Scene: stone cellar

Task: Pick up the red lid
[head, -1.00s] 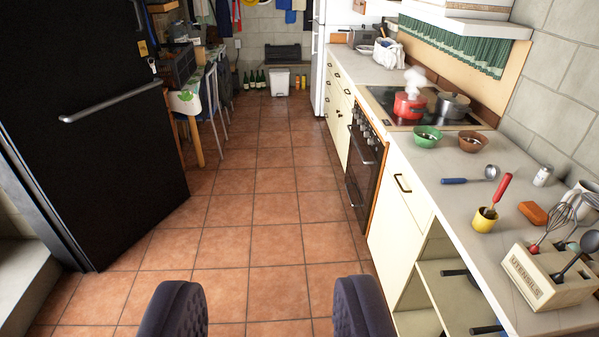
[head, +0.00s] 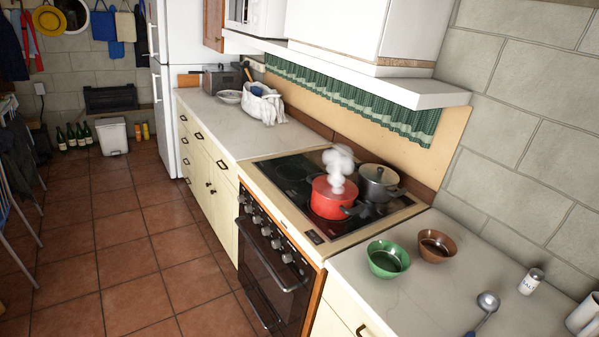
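A red pot (head: 330,203) stands on the black cooktop (head: 290,172), with a dark handle pointing right. Its top looks red, but white steam (head: 339,165) covers part of it, so I cannot clearly make out the red lid. A dark grey pot (head: 377,184) with a grey top stands just behind and to the right of it. My gripper is not in view.
A green bowl (head: 388,259) and a brown bowl (head: 436,246) stand on the counter right of the cooktop, with a salt shaker (head: 531,282) and a ladle (head: 487,304). A white hood (head: 365,85) overhangs the cooktop. Tiled floor (head: 135,260) lies open left of the oven.

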